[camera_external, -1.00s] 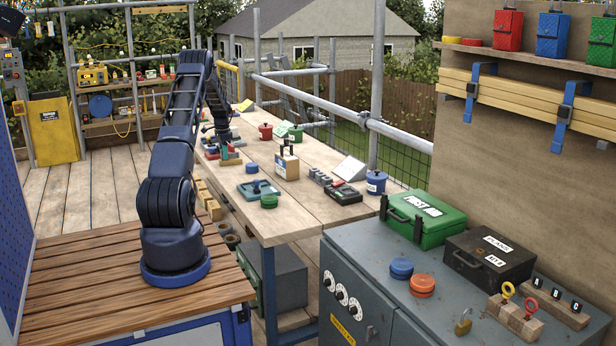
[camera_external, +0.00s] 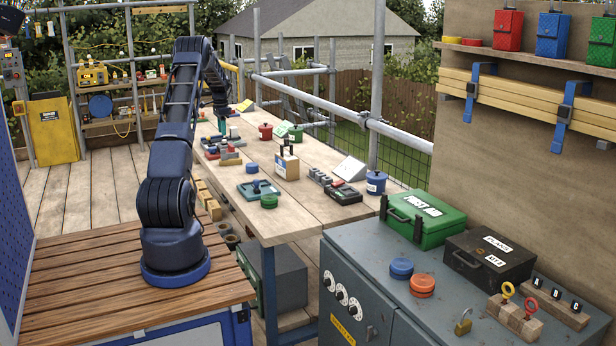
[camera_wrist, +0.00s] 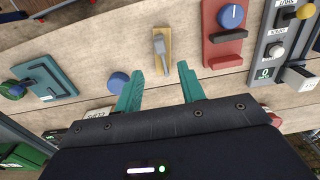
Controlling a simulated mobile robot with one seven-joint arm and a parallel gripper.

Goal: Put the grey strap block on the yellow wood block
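In the wrist view, a narrow yellow wood block (camera_wrist: 163,32) lies on the bench boards. A grey piece, which looks like the grey strap block (camera_wrist: 159,47), stands on it, its lower end running down toward my gripper. My gripper (camera_wrist: 158,72) is open, with its two teal fingers well apart. The grey piece shows between and beyond the fingertips, with clear gaps on both sides. In the external view my gripper (camera_external: 221,124) is above the far end of the bench; the two blocks are too small to tell apart there.
In the wrist view, a red switch block (camera_wrist: 222,52) and a dark switch panel (camera_wrist: 278,45) are to the right. A blue knob (camera_wrist: 118,82) and a teal tray (camera_wrist: 45,78) are to the left. A red pot (camera_external: 265,132) stands beside the arm's end on the bench (camera_external: 300,215).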

